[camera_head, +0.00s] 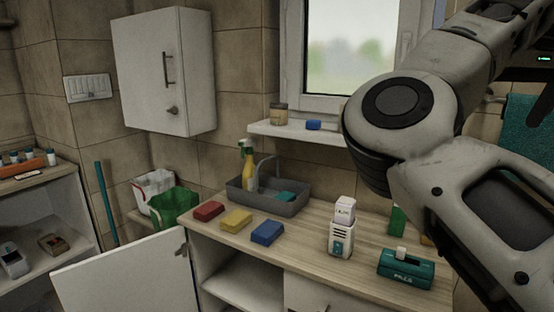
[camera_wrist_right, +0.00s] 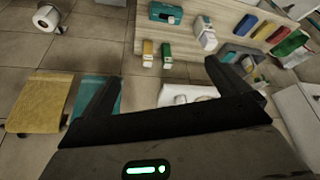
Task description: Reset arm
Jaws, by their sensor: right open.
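My right arm (camera_head: 430,110) reaches in from the upper right of the head view and covers the right side of the window and the wall. Its fingertips do not show there. In the right wrist view my right gripper (camera_wrist_right: 165,88) has its two dark fingers spread wide apart, with nothing between them. It hangs clear of the counter, which shows beyond it at the top right of that view. My left gripper is in neither view.
A cabinet door (camera_head: 130,280) stands open. Yellow (camera_wrist_right: 38,103) and teal towels hang nearby.

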